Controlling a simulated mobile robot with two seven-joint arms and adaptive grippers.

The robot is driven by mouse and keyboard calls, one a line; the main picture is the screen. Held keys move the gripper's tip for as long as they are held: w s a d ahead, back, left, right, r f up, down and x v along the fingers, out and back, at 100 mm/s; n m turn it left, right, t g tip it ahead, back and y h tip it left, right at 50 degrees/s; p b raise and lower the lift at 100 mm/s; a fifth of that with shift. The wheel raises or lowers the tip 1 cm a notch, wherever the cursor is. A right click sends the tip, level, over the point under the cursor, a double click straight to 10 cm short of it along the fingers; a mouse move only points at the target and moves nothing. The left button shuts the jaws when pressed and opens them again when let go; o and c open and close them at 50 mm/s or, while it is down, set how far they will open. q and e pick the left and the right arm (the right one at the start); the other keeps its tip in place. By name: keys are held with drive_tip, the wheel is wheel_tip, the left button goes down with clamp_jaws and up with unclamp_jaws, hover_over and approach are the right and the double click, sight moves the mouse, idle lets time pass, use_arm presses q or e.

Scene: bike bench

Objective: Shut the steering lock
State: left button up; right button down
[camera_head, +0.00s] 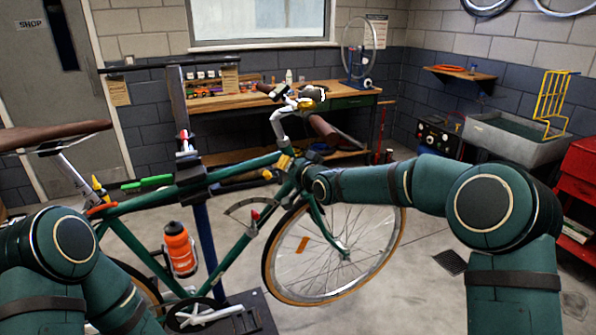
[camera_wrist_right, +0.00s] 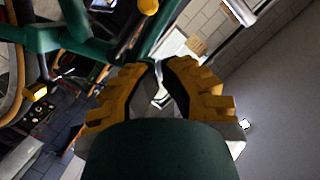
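The green bicycle (camera_head: 235,235) is held in a work stand in the head view. I cannot make out a steering lock for certain. My right gripper (camera_head: 285,163) is at the bike's head tube, below the handlebar (camera_head: 290,97); the arm's end partly hides this area. In the right wrist view the yellow fingers of my right gripper (camera_wrist_right: 161,68) have their tips close together. A pale shape shows between them, and I cannot tell whether they hold it. My left arm is at lower left, its gripper out of view.
The stand's post (camera_head: 203,235) rises behind the frame. An orange bottle (camera_head: 179,248) hangs on the frame. The front wheel (camera_head: 375,245) is below my right forearm. A wooden workbench (camera_head: 225,105) stands behind, a sink (camera_head: 510,138) at right. The floor right of the wheel looks clear.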

drive_tip(key=v, duration=0.6)
drive_tip(key=shift+s+a, duration=0.25)
drive_tip(key=s+d+f+g+h, duration=0.1)
drive_tip(key=s+f+g, duration=0.1)
drive_tip(key=s+f, duration=0.5)
drive_tip(key=s+f+g, duration=0.2)
drive_tip(key=f, duration=0.9)
drive_tip(key=s+d+f+g+h, duration=0.1)
drive_tip(key=s+f+g, duration=0.1)
drive_tip(key=s+f, duration=0.45)
drive_tip(key=s+d+f+g, duration=0.1)
drive_tip(key=s+f+g, duration=0.2)
drive_tip(key=s+f, duration=0.4)
drive_tip(key=s+d+f+n+g+h, duration=0.1)
drive_tip(key=s+f+g, duration=0.2)
drive_tip(key=s+f, duration=0.5)
drive_tip(key=s, duration=0.5)
drive_tip(key=shift+s+d, duration=0.2)
drive_tip(key=shift+s, duration=0.2)
